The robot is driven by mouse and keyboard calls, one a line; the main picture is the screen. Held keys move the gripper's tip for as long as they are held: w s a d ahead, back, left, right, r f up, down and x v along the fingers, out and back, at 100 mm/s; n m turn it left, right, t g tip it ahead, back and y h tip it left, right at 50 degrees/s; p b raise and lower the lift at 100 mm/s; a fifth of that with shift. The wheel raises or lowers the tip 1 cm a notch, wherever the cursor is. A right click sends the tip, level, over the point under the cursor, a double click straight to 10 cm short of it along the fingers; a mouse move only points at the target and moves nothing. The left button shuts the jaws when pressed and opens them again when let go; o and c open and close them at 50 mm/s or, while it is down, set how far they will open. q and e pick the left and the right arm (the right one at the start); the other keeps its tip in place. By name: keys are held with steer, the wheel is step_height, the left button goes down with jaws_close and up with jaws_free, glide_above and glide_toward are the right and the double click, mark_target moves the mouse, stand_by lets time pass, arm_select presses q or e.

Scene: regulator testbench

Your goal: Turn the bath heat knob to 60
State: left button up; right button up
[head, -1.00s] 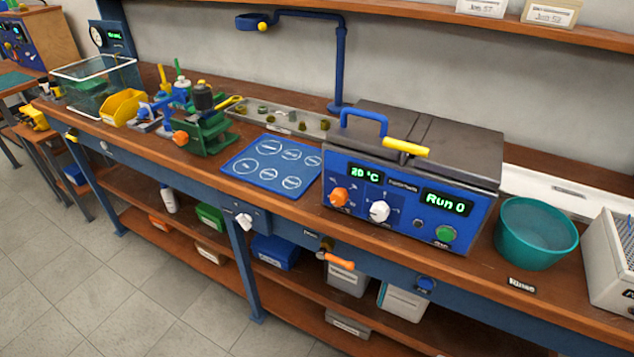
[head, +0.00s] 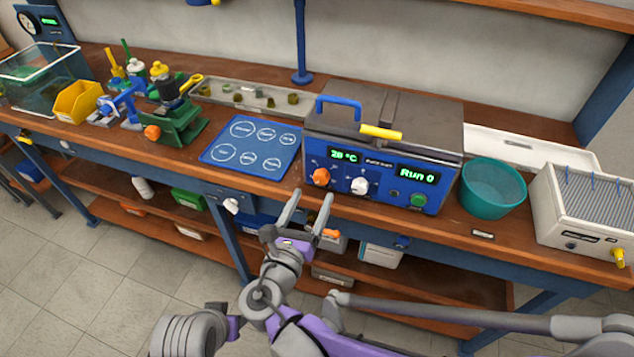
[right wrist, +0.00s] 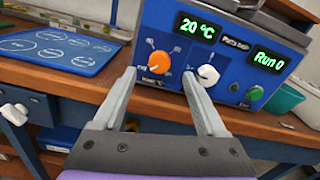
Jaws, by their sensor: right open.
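The bath unit (head: 380,150) is a blue-fronted box with a dark lid, standing on the bench. Its orange knob (head: 320,177) sits below the left display, which reads 20 °C; the knob also shows in the right wrist view (right wrist: 160,62). A white knob (head: 359,185) is to its right. My right gripper (head: 312,195) is open and empty, in front of the panel and below the orange knob. In the right wrist view its fingers (right wrist: 159,75) point at the panel, with the orange knob between the tips in the picture, apparently untouched. My left gripper is not visible.
A green button (head: 418,200) and a display reading Run 0 are on the panel's right. A teal bucket (head: 492,190) stands right of the unit, a blue mat (head: 250,147) left of it. The bench front edge runs just below the panel.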

mark_target(320, 180)
steer(key=x, duration=0.5)
jaws_close()
stand_by(0.3)
